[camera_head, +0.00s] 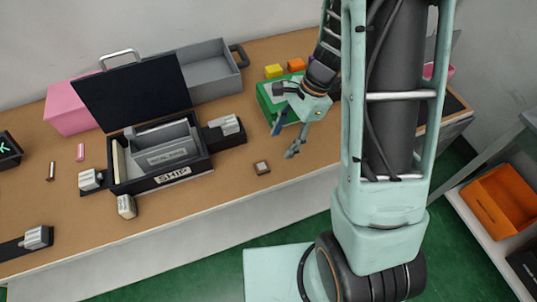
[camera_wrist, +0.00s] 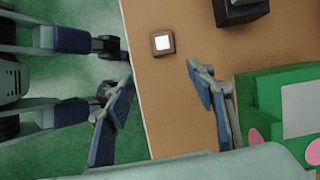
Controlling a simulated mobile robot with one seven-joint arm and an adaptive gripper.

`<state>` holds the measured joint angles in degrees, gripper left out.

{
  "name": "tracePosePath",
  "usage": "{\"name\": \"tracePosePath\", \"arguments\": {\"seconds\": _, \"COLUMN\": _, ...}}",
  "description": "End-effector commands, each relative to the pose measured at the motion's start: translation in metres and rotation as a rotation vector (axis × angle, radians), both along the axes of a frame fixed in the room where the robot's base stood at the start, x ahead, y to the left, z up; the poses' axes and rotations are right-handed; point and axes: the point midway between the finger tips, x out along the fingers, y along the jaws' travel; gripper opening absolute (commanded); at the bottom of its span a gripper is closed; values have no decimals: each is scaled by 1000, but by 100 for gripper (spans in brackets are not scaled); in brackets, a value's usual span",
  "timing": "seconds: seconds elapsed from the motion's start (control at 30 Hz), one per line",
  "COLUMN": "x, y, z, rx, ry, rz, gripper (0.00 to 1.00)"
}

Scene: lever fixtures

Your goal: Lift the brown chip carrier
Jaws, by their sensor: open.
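The brown chip carrier (camera_head: 262,168) is a small square block with a pale top, lying on the tan table near its front edge. It also shows in the wrist view (camera_wrist: 163,43), in the upper middle, beyond my fingertips and between their lines. My gripper (camera_head: 284,140) is up and to the right of the carrier in the head view, apart from it. In the wrist view my gripper (camera_wrist: 160,76) has its two fingers spread wide with nothing between them.
A green box (camera_head: 266,106) stands behind my gripper and fills the right of the wrist view (camera_wrist: 262,85). The table edge (camera_wrist: 141,100) runs close by. Bare table surrounds the carrier.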

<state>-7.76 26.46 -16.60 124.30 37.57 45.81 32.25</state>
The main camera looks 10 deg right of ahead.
Motion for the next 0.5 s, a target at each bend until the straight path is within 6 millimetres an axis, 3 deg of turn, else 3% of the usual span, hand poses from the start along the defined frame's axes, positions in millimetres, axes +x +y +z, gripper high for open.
{"name": "tracePosePath", "arguments": {"seconds": 0.5, "x": -6, "y": 29, "z": -53, "rx": 29, "ry": 33, "rz": -62, "gripper": 51}}
